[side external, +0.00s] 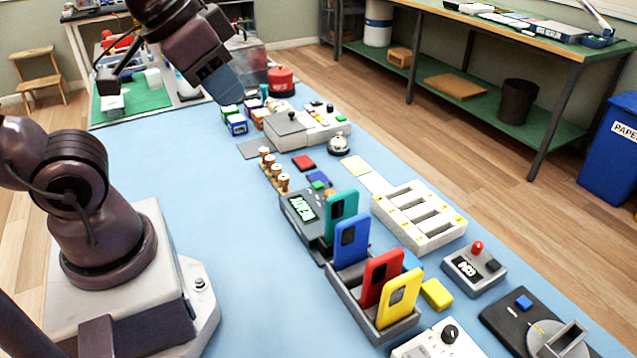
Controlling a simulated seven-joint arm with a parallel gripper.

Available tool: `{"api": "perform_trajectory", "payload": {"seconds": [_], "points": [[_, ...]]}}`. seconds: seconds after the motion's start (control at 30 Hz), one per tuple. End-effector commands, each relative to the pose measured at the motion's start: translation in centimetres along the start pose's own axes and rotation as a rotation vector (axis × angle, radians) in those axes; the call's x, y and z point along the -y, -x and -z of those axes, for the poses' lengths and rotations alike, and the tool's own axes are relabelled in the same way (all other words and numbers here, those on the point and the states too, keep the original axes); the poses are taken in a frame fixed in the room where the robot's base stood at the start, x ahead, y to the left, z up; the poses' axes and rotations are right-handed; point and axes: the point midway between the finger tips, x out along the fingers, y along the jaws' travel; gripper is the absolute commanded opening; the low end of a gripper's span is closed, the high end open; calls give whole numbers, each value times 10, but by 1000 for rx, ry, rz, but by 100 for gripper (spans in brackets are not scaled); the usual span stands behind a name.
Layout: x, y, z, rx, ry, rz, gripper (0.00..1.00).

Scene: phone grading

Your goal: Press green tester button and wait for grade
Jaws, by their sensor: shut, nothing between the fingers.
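My gripper (224,86) is at the upper left, high above the blue mat, with its blue-grey fingertips together and nothing visible between them. The dark grey tester (300,226) stands on the mat near the middle of the side external view. Its display (301,207) shows light characters that I cannot read surely. A green button (318,185) shows at its far end, beside an orange one (330,193). A teal phone (341,213) stands upright at the tester's right side. My gripper is well away from the tester, and nothing touches the green button.
A grey rack (343,290) holds blue, red and yellow phones in front of the tester. A white slotted tray (424,236) is at right. Wooden pegs (272,168), a bell (338,143) and a grey box device (285,128) stand beyond. The mat left of the tester is clear.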

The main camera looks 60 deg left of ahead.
Motion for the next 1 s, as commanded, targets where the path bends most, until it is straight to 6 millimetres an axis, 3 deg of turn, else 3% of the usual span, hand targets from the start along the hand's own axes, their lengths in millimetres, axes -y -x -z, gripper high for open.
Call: {"api": "perform_trajectory", "payload": {"seconds": [0.33,0.47,0.67,1.0], "points": [[2,0,0,2,9,5,0],[10,-13,-3,64,43,23,0],[35,-51,-5,226,104,80,0],[97,-141,9,287,-1,157,0]]}}
